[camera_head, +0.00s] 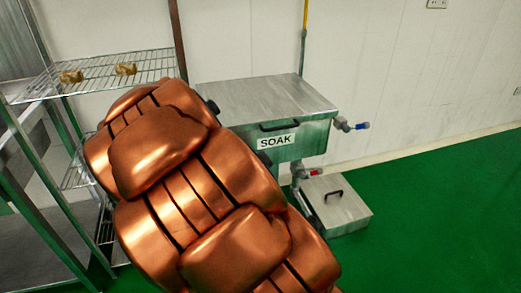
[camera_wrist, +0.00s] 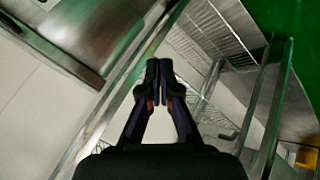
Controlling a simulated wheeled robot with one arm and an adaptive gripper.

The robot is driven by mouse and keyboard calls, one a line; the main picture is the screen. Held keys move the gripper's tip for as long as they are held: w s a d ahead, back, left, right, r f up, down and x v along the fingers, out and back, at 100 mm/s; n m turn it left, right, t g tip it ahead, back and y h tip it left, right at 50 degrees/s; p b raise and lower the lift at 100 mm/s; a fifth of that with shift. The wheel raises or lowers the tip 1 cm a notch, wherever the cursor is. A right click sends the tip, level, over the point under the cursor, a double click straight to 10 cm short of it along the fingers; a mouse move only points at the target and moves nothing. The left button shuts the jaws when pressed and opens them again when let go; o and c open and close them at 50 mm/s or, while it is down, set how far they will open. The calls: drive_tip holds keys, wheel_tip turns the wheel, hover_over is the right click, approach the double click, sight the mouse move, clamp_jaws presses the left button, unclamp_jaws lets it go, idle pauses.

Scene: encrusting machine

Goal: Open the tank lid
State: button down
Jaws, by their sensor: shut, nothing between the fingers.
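The metal tank (camera_head: 318,139) stands against the wall in the head view, with a "SOAK" label on its front. Its flat lid (camera_head: 265,98) lies shut on top. A dark handle (camera_head: 280,126) sits at the lid's front edge, above the label. My copper arm crosses in front of the tank's left side. In the wrist view my gripper (camera_wrist: 159,72) is shut and empty, with its fingertips together. A blurred metal surface at the upper left of that view may be part of the tank; I cannot tell. The lid handle is not clear there.
A wire rack (camera_head: 95,75) with small brown items stands left of the tank; wire shelving (camera_wrist: 215,35) also shows in the wrist view. Pipes with valves (camera_head: 350,126) stick out at the tank's right. A low metal box (camera_head: 335,207) stands on the floor. Green floor (camera_head: 440,215) is clear at right.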

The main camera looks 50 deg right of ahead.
drive_tip(key=w+d+f+n+t+h+b, duration=0.1)
drive_tip(key=d+f+n+h+b, duration=0.2)
drive_tip(key=d, duration=0.5)
drive_tip(key=d+f+n+t+h+b, duration=0.1)
drive_tip(key=d+f+h+b, duration=0.1)
drive_tip(key=d+h+b, duration=0.45)
drive_tip(key=w+d+f+n+h+b, duration=0.1)
drive_tip(key=d+f+n+b, duration=0.1)
drive_tip(key=d, duration=0.7)
wheel_tip(320, 180, down, 5)
drive_tip(key=s+n+t+h+b, duration=0.3)
drive_tip(key=n+t+b, duration=0.75)
drive_tip(key=n, duration=0.65)
drive_tip(key=shift+t, duration=0.45)
drive_tip(key=x, duration=0.9)
drive_tip(key=shift+w+f+b, duration=0.1)
drive_tip(key=shift+f+b, duration=0.1)
drive_tip(key=shift+b, duration=0.1)
drive_tip(key=shift+d+r+b, duration=0.15)
drive_tip(key=shift+r+b, duration=0.15)
drive_tip(key=shift+r, duration=0.65)
drive_tip(key=shift+d+r+b, duration=0.1)
drive_tip(key=shift+r+b, duration=0.15)
drive_tip(key=shift+r, duration=0.7)
drive_tip(key=shift+s, duration=0.25)
